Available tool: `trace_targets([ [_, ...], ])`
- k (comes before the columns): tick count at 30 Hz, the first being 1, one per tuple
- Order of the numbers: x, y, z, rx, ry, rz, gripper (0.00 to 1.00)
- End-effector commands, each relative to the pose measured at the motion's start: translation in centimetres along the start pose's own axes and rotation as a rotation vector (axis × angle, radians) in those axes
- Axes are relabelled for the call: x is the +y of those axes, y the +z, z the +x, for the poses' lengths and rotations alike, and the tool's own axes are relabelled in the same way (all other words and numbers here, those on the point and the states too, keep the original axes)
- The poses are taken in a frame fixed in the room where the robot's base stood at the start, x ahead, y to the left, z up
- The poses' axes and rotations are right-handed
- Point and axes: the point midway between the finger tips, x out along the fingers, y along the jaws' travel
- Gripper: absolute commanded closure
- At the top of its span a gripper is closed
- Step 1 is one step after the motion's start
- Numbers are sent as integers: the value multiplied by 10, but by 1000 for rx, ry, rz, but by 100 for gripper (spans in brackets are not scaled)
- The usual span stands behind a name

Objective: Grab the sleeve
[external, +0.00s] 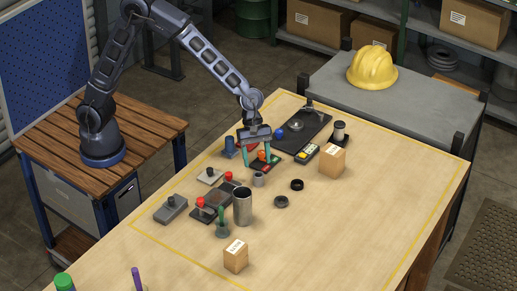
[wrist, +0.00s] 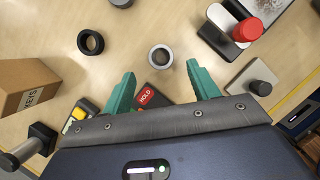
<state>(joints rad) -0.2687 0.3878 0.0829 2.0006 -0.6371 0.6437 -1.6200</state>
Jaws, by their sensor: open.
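The sleeve appears to be the small grey hollow cylinder (external: 258,180), upright on the wooden table; in the wrist view it shows end-on as a pale ring with a dark bore (wrist: 152,56). My gripper (external: 258,160) is open, with two teal fingers pointing down. In the wrist view the gripper (wrist: 161,70) has nothing between its fingertips. The sleeve lies just beyond the fingertips in that view, roughly centred between them. I see no contact. The height of the tips above the table is hard to tell.
Black rings (external: 297,184) (external: 281,201) lie right of the sleeve. A tall metal cup (external: 242,206) and red-topped blocks (external: 201,209) stand in front and left. A red-and-black HOLD unit (wrist: 147,97) lies under the gripper. A cardboard box (external: 331,160) stands right. The table's right front is clear.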

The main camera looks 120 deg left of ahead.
Motion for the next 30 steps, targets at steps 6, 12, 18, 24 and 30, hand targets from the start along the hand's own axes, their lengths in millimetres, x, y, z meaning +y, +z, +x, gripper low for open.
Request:
trace_targets([
  [6,0,0,18,0,0,1,40],
  [12,-2,1,36,0,-2,1,40],
  [18,-2,1,62,1,-2,1,40],
  [24,-2,2,67,0,1,2,40],
  [30,-2,2,67,0,1,2,64],
])
